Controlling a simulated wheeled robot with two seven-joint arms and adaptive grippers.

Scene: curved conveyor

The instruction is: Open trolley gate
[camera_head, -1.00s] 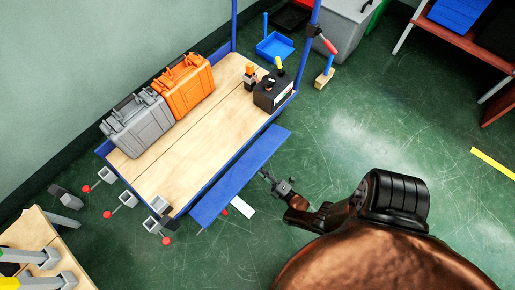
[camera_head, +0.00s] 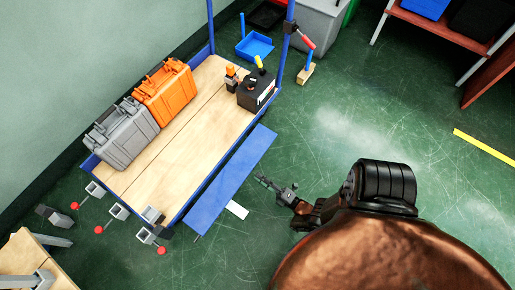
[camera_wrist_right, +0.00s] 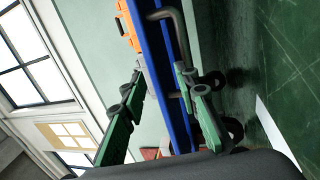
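The trolley (camera_head: 203,135) has a wooden deck and blue frame. A long blue panel (camera_head: 232,182), which looks like its gate, runs along its right side with its broad face showing; I cannot tell its exact tilt. My right gripper (camera_head: 259,179) is just right of the panel's outer edge, apparently apart from it. In the right wrist view, its two green-and-grey fingers (camera_wrist_right: 160,105) are spread wide. A blue upright part (camera_wrist_right: 160,70) and a bent grey metal bar (camera_wrist_right: 172,20) appear between and beyond them; contact is unclear. My left gripper is not in view.
An orange case (camera_head: 165,93), a grey case (camera_head: 122,134) and a black box (camera_head: 256,92) stand on the deck. Red-tipped clamps (camera_head: 118,212) stick out at the lower left. The floor to the right is mostly clear.

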